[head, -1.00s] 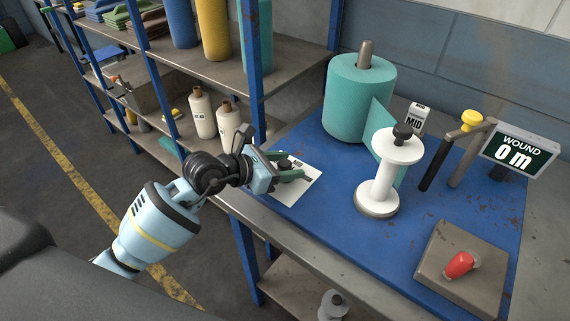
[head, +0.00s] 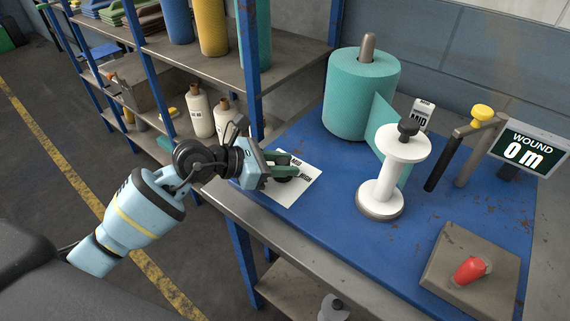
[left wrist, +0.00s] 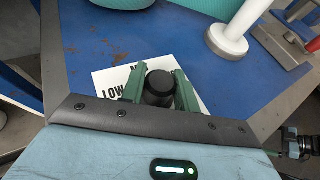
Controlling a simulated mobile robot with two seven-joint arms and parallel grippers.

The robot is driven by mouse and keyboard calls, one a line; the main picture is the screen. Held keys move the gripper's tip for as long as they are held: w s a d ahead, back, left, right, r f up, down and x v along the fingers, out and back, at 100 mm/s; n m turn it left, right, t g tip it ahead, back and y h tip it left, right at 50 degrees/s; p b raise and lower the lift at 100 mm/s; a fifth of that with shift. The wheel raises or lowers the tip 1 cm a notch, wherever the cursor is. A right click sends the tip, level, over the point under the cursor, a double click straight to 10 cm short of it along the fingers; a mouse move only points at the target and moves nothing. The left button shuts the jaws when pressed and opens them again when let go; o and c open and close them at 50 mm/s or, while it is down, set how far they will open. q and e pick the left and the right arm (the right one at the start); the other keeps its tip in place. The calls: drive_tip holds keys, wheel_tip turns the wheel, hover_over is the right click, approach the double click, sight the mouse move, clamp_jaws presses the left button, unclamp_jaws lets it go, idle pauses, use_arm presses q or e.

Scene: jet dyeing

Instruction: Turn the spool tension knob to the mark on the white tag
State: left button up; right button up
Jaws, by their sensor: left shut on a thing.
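A black round knob (left wrist: 159,88) stands on a white card (head: 299,188) at the left front of the blue tabletop. The card reads LOW at its left in the left wrist view; its other words are partly hidden. My left gripper (head: 288,174) reaches over the card and is shut on this knob, one green finger on each side, as the left wrist view (left wrist: 158,86) shows. A small white tag (head: 423,113) reading MID stands upright behind the white spool (head: 385,185). At the right edge of the left wrist view, a light-blue and black part looks like my right arm (left wrist: 296,143).
A teal fabric roll (head: 359,95) stands at the back, its cloth running toward the spool. To the right are a yellow-topped post (head: 482,112), a display (head: 526,151) reading WOUND 0 m, and a red lever (head: 469,269) on a grey box. A loaded shelf (head: 215,70) stands behind the left arm.

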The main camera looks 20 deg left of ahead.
use_arm(q)
drive_tip(key=m+g+h+b, duration=0.1)
drive_tip(key=b, duration=0.1)
drive_tip(key=m+g+h+b, duration=0.1)
drive_tip(key=m+g+b, duration=0.3)
drive_tip(key=shift+f+h, duration=0.3)
drive_tip(key=shift+h, duration=0.1)
drive_tip(key=shift+m+g+b, duration=0.9)
drive_tip(key=shift+g+b, duration=0.2)
drive_tip(key=shift+b, duration=0.05)
drive_tip(key=shift+r+m+g+b, duration=0.2)
drive_tip(key=shift+m+g+b, duration=0.7)
drive_tip(key=shift+g+b, duration=0.15)
drive_tip(key=shift+r+m+g+b, duration=0.1)
drive_tip(key=shift+m+g+b, duration=0.4)
drive_tip(key=shift+m+g, duration=0.3)
use_arm(e)
wheel_tip(320, 180, down, 11)
drive_tip(key=s+g, duration=0.1)
drive_tip(key=s, duration=0.1)
drive_tip(key=shift+s+f, duration=0.15)
drive_tip(key=shift+w, duration=0.25)
use_arm(q)
drive_tip(key=o, duration=1)
drive_tip(key=shift+c, duration=0.2)
use_arm(e)
drive_tip(key=shift+a, duration=0.15)
drive_tip(key=shift+s, duration=0.1)
